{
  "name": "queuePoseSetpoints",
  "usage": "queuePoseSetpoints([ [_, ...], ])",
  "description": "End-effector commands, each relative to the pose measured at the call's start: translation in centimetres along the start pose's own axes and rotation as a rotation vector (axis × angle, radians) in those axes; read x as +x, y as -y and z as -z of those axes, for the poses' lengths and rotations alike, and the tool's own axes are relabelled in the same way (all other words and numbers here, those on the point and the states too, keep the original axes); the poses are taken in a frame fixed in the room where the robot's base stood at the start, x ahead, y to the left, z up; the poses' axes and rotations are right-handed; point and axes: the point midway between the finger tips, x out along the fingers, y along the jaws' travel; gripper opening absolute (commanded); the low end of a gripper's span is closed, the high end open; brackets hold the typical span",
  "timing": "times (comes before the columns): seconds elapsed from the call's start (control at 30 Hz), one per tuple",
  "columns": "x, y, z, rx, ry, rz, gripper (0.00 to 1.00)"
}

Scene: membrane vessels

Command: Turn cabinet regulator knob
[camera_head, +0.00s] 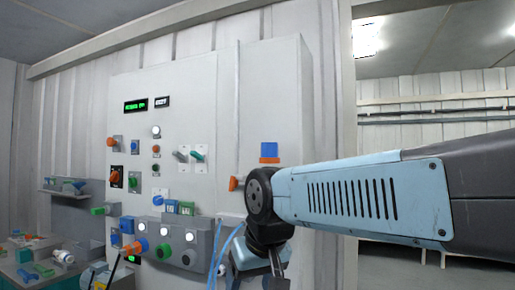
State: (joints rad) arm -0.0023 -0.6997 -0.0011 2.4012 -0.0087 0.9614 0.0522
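A tall white cabinet (190,95) carries several knobs and switches, and I cannot tell which one is the regulator knob. A larger orange knob (139,246) projects from a grey box (205,240) low on the panel. My gripper (277,272) hangs below my light blue arm at the bottom, right of these knobs and apart from them. Its fingertips are not clearly visible, so its opening cannot be told.
A green display (136,106) is high on the panel. Green-handled switches (198,154) sit at mid-height. Blue hoses (226,245) hang between the grey box and my gripper. A bench (30,255) with small coloured parts stands at lower left. A doorway opens at right, behind my arm.

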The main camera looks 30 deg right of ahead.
Motion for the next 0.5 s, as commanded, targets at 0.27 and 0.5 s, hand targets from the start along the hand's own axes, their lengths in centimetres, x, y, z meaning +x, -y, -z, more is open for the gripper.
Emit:
queuePoseSetpoints([
  [0.27,-7.0,-3.2,11.6,0.178,0.040,-0.049,0.80],
  [0.5,-13.0,-7.0,21.1,0.373,0.076,-0.130,0.80],
])
